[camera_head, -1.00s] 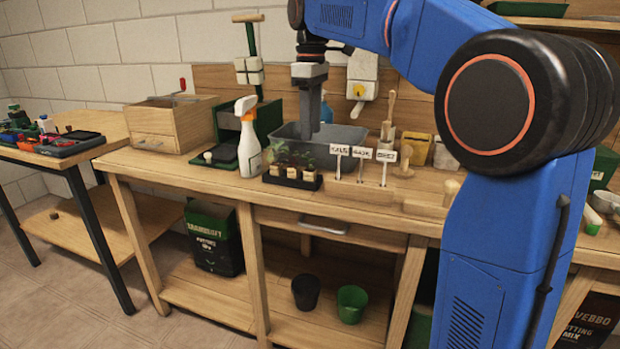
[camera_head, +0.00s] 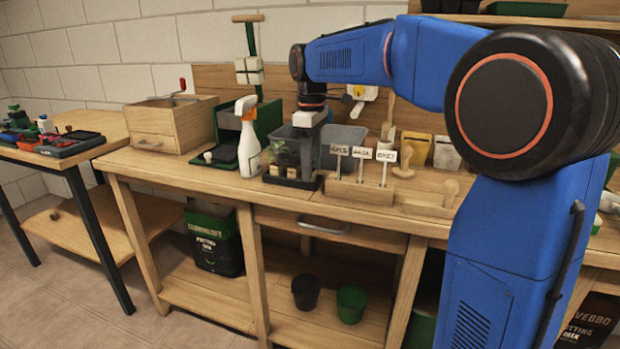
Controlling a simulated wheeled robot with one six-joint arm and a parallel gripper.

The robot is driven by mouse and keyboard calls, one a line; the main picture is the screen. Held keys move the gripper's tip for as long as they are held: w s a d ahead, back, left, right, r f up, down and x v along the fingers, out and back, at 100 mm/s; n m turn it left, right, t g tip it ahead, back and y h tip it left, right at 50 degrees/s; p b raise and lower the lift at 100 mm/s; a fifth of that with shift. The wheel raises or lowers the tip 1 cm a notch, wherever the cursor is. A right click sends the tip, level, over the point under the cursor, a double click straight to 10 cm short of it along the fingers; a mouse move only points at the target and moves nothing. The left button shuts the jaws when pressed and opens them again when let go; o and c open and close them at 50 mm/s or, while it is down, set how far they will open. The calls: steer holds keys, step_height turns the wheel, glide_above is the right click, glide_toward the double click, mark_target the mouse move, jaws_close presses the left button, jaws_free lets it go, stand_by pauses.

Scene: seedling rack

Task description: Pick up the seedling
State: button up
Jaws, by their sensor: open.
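The seedlings (camera_head: 279,151) are small green plants with pale square plugs, in a low black rack (camera_head: 283,182) near the bench's front edge. Two plugs show at the left; the right end of the row is hidden behind my gripper. My gripper (camera_head: 306,174) points straight down at the right end of the rack, with its fingers low among or just in front of the seedlings there. It is open. I cannot tell whether a seedling stands between the fingers.
A white and orange spray bottle (camera_head: 248,140) stands close left of the rack. A wooden block with white labels (camera_head: 362,190) stands close right. A grey tub (camera_head: 343,137) is behind. The bench's front strip (camera_head: 228,187) is clear.

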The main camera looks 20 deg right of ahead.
jaws_close()
